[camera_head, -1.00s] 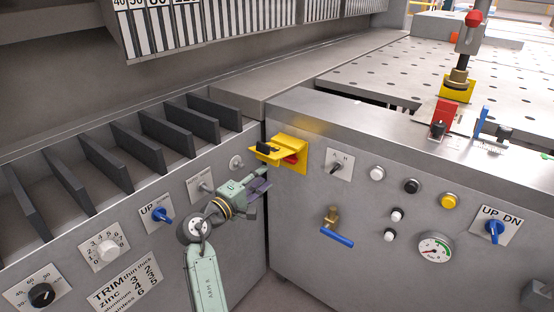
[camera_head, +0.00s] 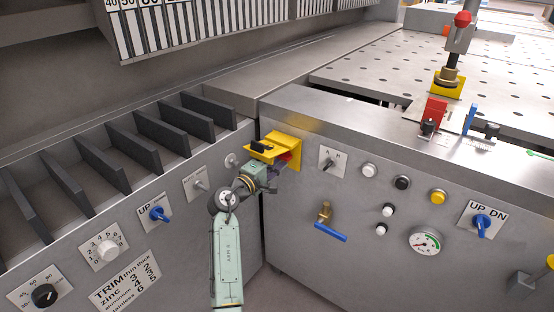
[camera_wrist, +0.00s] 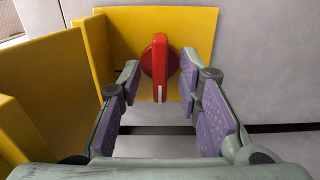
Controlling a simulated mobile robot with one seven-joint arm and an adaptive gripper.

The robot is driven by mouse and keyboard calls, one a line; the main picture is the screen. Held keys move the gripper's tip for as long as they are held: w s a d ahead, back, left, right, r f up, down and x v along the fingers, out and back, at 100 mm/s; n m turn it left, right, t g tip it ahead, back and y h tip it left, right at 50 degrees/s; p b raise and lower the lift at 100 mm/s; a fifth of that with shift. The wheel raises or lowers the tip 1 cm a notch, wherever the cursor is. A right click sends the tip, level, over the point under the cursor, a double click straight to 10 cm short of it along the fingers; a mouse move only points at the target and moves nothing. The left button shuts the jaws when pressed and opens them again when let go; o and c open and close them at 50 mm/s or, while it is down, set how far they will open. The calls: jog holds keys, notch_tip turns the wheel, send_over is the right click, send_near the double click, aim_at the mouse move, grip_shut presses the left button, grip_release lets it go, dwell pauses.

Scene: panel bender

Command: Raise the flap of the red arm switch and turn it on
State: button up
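The red switch knob (camera_wrist: 160,62) sits on a yellow backplate (camera_wrist: 205,30), its bar upright in the wrist view with a white mark at the lower end. Its yellow flap (camera_wrist: 52,78) stands out from the plate at the left there. In the head view the flap (camera_head: 276,151) is raised and juts out, with a black handle on it. My gripper (camera_wrist: 160,80) is open, its purple-padded fingers on either side of the knob; I cannot tell whether they touch it. In the head view my gripper (camera_head: 279,171) is just below the flap and partly hides the knob.
A selector (camera_head: 328,160), several push buttons, a brass valve with a blue lever (camera_head: 330,232) and a gauge (camera_head: 424,241) lie to the right. A red guard (camera_head: 435,110) stands upright beside a toggle on the ledge. Left is a slotted tray (camera_head: 100,167) above a knob panel.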

jog(key=shift+c, duration=0.4)
grip_shut()
jog(key=shift+f+m+b, duration=0.2)
jog(key=shift+m+b, duration=0.1)
jog(key=shift+b, duration=0.35)
jog(key=shift+r+m+b, duration=0.1)
jog(key=shift+m+b, duration=7.1)
jog(key=shift+b, duration=2)
